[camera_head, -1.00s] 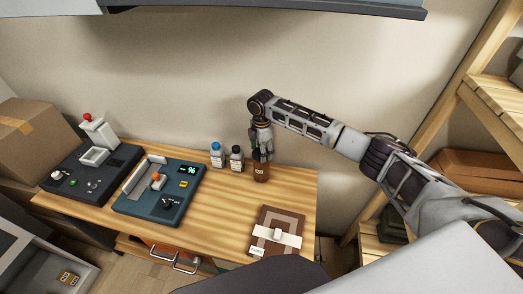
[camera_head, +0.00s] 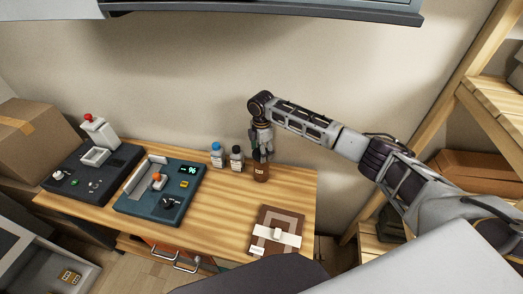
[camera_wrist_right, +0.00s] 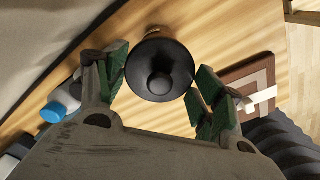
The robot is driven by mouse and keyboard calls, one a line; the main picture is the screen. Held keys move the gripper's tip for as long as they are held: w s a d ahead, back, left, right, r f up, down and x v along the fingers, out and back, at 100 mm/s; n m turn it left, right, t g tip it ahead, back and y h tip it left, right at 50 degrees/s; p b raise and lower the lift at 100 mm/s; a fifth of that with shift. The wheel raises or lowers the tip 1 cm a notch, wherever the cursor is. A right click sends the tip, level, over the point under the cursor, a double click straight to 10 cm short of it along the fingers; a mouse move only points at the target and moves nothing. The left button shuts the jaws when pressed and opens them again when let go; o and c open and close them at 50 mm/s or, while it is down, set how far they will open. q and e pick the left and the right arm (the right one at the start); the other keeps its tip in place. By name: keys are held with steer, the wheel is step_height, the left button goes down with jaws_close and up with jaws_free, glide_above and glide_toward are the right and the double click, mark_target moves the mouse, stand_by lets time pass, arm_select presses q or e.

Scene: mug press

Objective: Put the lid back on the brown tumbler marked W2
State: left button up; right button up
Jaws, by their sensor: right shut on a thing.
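The brown tumbler (camera_head: 261,173) stands upright at the back right of the wooden table, with a small pale label whose text is too small to read. My right gripper (camera_head: 261,152) points down right over its top. In the right wrist view, a round black lid with a knob (camera_wrist_right: 160,72) lies between the green-padded fingers of my right gripper (camera_wrist_right: 158,85), which is shut on it. The lid hides most of what is under it. I cannot tell whether it sits fully on the tumbler's rim. My left gripper is not in view.
A blue-capped bottle (camera_head: 217,155) and a black-capped bottle (camera_head: 237,158) stand just left of the tumbler. A brown board with a pale strap (camera_head: 277,232) lies at the front right. A teal device (camera_head: 160,194) and a dark press (camera_head: 92,172) stand left. The table's middle is clear.

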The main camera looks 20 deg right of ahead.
steer(key=o, duration=0.9)
steer(key=shift+o, duration=0.9)
steer(key=shift+r, duration=0.15)
steer(key=shift+r+p, duration=0.5)
steer(key=shift+r, duration=2.8)
